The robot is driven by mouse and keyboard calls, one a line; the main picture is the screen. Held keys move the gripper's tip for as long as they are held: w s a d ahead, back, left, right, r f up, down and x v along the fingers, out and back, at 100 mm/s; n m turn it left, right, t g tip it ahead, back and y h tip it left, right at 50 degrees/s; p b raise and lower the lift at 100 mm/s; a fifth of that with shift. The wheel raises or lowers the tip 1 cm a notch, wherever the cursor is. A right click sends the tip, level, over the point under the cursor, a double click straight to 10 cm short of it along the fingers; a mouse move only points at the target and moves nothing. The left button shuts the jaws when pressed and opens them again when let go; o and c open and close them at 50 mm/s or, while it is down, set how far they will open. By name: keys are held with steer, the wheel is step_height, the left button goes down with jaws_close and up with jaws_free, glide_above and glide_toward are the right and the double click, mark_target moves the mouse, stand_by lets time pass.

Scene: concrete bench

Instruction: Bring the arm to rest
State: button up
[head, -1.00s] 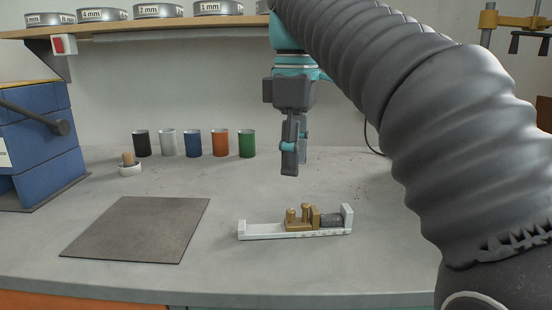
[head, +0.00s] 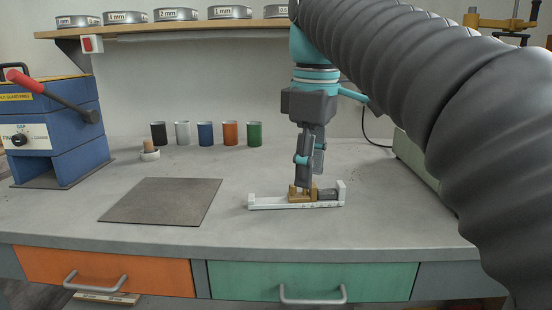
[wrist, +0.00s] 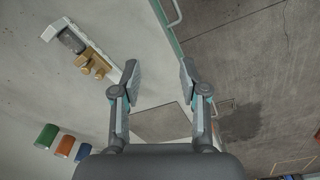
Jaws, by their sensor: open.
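My gripper (head: 309,172) hangs pointing down over the bench, with its fingertips overlapping the brass piece in the head view. In the wrist view the two fingers (wrist: 159,72) are spread apart with nothing between them. The white rail fixture (head: 270,203) lies on the bench, bearing a brass piece (head: 298,197) and a dark knurled cylinder (head: 327,194). In the wrist view the fixture (wrist: 103,61) is at upper left, apart from the fingers. My arm crosses the right of the head view.
A grey mat (head: 160,201) lies left of the fixture. A blue press (head: 60,130) with a red-tipped lever is at left. A shelf (head: 180,28) holds tins. Drawers (head: 110,268) front the bench.

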steer(key=s+d+f+m+t, duration=0.1)
steer(key=s+d+f+m, duration=0.2)
steer(key=f, duration=0.5)
steer(key=s+d+f+m+t, duration=0.2)
steer(key=s+d+f+m, duration=0.2)
steer(key=f, duration=0.5)
steer(key=s+d+f+m+t, duration=0.2)
steer(key=s+f+m, duration=0.3)
steer(key=f, duration=0.4)
steer(key=shift+s+d+m, duration=0.3)
steer(key=shift+s+d, duration=0.2)
steer(key=shift+d, duration=0.2)
